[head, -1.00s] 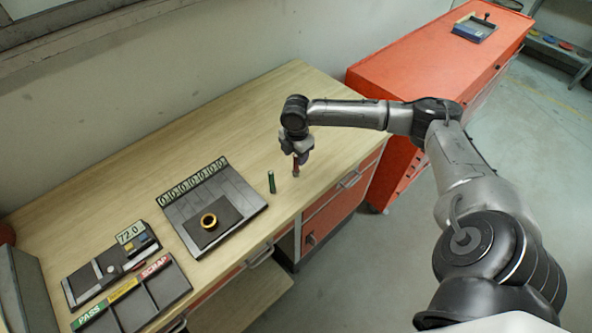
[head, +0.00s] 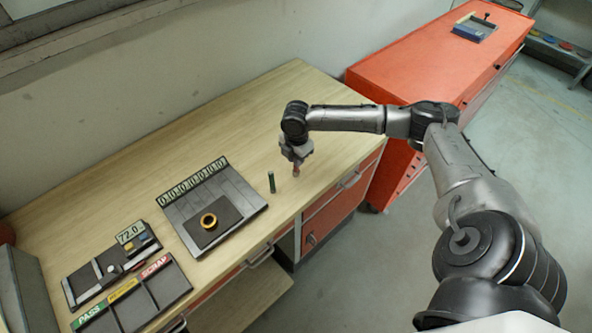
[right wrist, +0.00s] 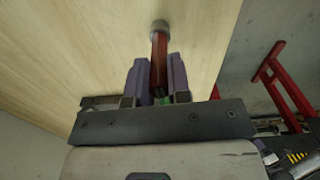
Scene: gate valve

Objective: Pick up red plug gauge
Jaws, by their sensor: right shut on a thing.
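The red plug gauge (right wrist: 159,62) stands between the fingers of my right gripper in the right wrist view, with its grey end (right wrist: 159,27) beyond the fingertips. My right gripper (right wrist: 157,75) is shut on it. In the head view my right gripper (head: 296,160) points down over the right part of the wooden bench, and only a small reddish bit of the gauge (head: 296,170) shows below it. I cannot tell whether the gauge touches the bench top. My left gripper is not in view.
A green plug gauge (head: 271,182) stands upright just left of my right gripper. A dark board with a brass ring (head: 208,221), a 72.0 display (head: 130,232) and a PASS/SCRAP sorting tray (head: 163,289) lie further left. A red cabinet (head: 400,75) stands to the right.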

